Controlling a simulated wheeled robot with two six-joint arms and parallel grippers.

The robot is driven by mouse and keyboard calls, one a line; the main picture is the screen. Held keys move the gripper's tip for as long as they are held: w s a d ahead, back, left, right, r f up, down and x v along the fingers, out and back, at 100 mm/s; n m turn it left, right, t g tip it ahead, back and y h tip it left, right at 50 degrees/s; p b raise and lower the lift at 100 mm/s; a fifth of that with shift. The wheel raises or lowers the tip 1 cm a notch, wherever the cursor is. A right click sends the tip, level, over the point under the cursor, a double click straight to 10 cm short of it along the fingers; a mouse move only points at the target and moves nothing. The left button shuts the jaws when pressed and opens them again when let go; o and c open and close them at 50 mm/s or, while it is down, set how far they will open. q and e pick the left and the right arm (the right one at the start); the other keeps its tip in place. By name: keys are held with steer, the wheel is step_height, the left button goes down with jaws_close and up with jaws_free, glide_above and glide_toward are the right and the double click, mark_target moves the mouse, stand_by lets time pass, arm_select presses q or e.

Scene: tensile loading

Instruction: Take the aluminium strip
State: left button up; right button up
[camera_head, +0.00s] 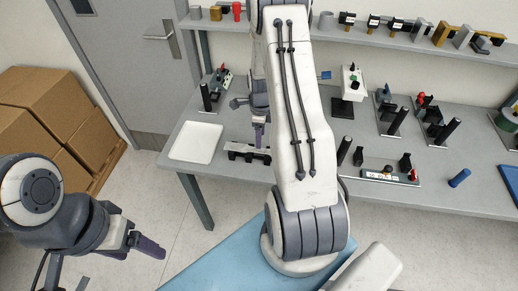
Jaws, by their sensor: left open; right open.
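My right arm's large white link crosses the middle of the head view. Its gripper (259,140) shows small beside that link, pointing down at a dark rack (236,151) near the front edge of the bench. The fingertips are at or just above the rack; contact cannot be told. An aluminium strip cannot be made out for certain; the rack has small pale parts, and my arm hides part of that area. My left gripper (138,249) is open and empty over the floor at the lower left, away from the bench.
A white tray (194,142) lies on the grey bench (230,185), left of the rack. Test devices with black posts (396,121), a blue cylinder (459,178) and a blue mat (510,182) are at the right. A shelf (350,33) runs behind. Boxes (45,110) stand at the left.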

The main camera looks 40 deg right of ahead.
mark_target(259, 151)
steer(key=f+p, duration=0.1)
steer(key=f, duration=0.2)
steer(key=f+p, duration=0.1)
steer(key=shift+a+f+p, duration=0.2)
steer(key=shift+a+p, duration=0.1)
steer(key=shift+p, duration=0.05)
steer(key=shift+f, duration=0.4)
jaws_close()
